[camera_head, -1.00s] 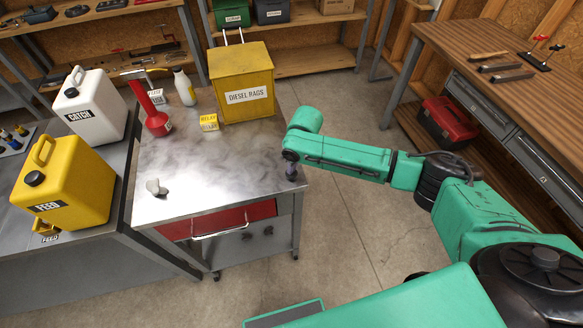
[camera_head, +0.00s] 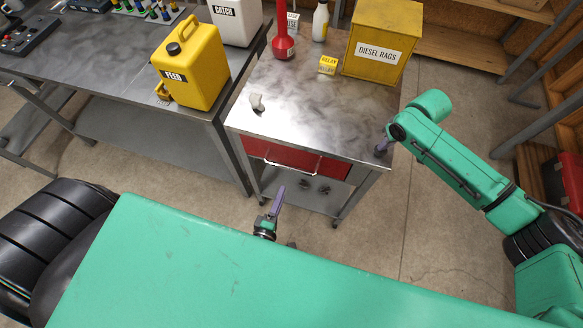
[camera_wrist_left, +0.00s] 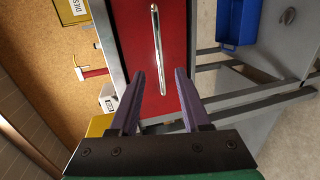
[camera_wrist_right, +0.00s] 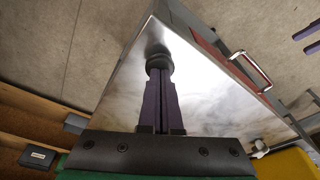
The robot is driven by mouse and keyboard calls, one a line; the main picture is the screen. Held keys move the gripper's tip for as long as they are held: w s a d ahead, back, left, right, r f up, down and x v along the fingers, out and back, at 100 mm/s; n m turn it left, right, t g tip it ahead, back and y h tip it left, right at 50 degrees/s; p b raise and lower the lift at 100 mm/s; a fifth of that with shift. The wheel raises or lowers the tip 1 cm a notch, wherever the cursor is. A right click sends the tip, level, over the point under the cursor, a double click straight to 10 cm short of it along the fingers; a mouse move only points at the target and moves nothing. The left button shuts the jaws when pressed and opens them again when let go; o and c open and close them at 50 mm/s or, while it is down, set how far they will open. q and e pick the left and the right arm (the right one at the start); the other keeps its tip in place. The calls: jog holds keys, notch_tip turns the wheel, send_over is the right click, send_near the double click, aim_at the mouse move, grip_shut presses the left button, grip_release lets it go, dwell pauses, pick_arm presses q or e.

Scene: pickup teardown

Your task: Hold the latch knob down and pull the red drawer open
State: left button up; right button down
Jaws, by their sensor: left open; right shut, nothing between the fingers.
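The red drawer (camera_head: 260,150) is in the front of the steel cart, under its top. Its front looks flush with the cart. Its metal bar handle (camera_head: 291,170) also shows in the left wrist view (camera_wrist_left: 156,45). My left gripper (camera_head: 279,192) is open in front of the drawer. In the left wrist view the handle lies ahead, in line with the gap between its fingertips (camera_wrist_left: 158,76). My right gripper (camera_head: 382,149) is shut at the cart top's front right corner. Its fingertips (camera_wrist_right: 158,78) meet the dark latch knob (camera_wrist_right: 158,58). I cannot tell how far the knob is pressed.
A yellow can (camera_head: 190,65) stands on the left bench. The floor before the cart is clear.

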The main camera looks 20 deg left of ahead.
aim_at(291, 168)
pick_arm(q)
jog(key=x, duration=1.2)
jog(key=shift+r, duration=0.1)
grip_shut()
dwell(0.9)
